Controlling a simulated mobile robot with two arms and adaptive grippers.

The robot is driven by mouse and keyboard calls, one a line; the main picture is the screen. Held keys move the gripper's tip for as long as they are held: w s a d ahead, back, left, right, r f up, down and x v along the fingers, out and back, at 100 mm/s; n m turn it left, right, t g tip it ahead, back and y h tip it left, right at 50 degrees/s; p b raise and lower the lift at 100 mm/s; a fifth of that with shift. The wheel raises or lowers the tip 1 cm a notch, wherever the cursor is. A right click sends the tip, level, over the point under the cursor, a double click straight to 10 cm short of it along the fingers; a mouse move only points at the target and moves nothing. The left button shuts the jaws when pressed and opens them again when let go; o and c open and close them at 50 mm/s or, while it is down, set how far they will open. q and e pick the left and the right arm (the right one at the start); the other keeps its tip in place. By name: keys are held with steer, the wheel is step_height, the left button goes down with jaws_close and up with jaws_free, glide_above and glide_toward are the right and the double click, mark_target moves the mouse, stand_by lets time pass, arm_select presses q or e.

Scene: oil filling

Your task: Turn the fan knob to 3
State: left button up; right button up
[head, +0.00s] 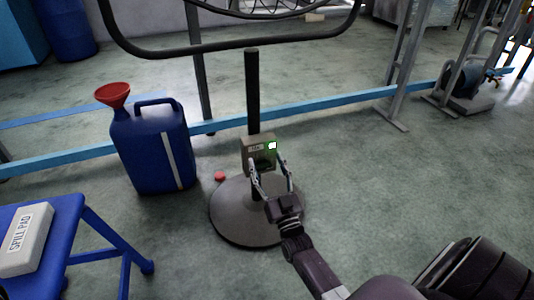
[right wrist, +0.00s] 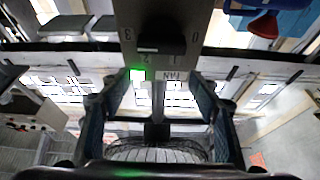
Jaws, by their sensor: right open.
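In the right wrist view the box (right wrist: 185,18) appears upside down, with the digits 3, 2, 1, 0, a FAN label (right wrist: 171,76) and the green light (right wrist: 137,75). A dark knob (right wrist: 160,42) sits among the digits; a pale mark shows near the 2, but its exact setting is hard to tell. My right gripper (head: 270,170) is open in front of the box, its fingers (right wrist: 160,88) apart with nothing held. My left gripper is out of view.
A blue jug (head: 152,145) with a red funnel (head: 113,94) stands left of the round fan base (head: 235,215). A blue stool (head: 75,235) bears a spill pad (head: 25,240).

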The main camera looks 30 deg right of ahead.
steer(key=shift+r, duration=2.4)
